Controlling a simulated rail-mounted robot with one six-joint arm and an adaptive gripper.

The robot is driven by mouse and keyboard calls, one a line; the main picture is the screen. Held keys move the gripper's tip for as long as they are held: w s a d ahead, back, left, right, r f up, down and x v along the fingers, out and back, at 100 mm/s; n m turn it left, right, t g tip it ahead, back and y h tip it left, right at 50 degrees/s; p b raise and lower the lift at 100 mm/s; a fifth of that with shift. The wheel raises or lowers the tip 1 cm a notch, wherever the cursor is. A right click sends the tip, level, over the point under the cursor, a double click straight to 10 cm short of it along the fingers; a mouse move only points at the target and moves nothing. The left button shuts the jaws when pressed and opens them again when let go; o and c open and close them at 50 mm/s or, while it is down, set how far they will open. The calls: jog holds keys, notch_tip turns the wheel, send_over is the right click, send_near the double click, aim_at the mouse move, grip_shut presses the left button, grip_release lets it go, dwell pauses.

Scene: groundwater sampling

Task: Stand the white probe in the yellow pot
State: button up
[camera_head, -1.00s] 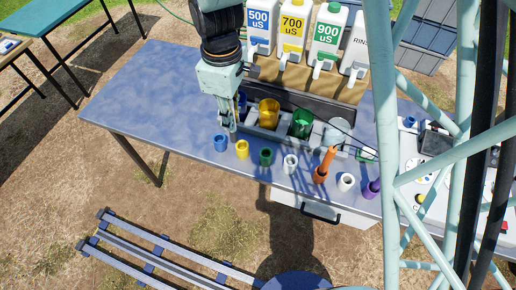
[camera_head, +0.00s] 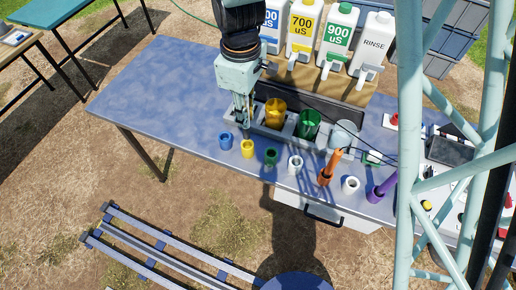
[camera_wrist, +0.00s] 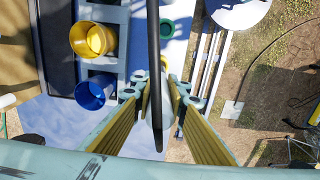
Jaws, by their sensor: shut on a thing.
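My gripper (camera_head: 243,118) hangs over the blue table behind the row of small pots. It is shut on the white probe (camera_wrist: 168,98), which shows between the yellow finger pads in the wrist view with a black cable in front of it. The probe's lower end is hard to make out. The small yellow pot (camera_head: 248,149) stands on the table just below and in front of the gripper, between the blue pot (camera_head: 226,141) and the green pot (camera_head: 270,157). In the wrist view the probe and fingers mostly hide the yellow pot.
Behind the pots a grey rack holds a yellow beaker (camera_head: 275,112), a green beaker (camera_head: 309,123) and a blue beaker (camera_wrist: 94,92). An orange probe (camera_head: 331,165) and a purple probe (camera_head: 384,187) stand to the right. White bottles (camera_head: 338,38) line the back. The table's left side is clear.

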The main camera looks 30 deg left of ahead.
aim_at(247, 135)
jog(key=shift+f, duration=0.1)
jog(key=shift+f, duration=3.05)
jog(key=shift+f, duration=0.15)
jog(key=shift+f, duration=1.7)
jog(key=shift+f, duration=0.2)
jog(key=o, duration=0.9)
jog(key=shift+c, duration=0.2)
jog(key=shift+r, duration=0.2)
notch_tip(247, 135, up, 12)
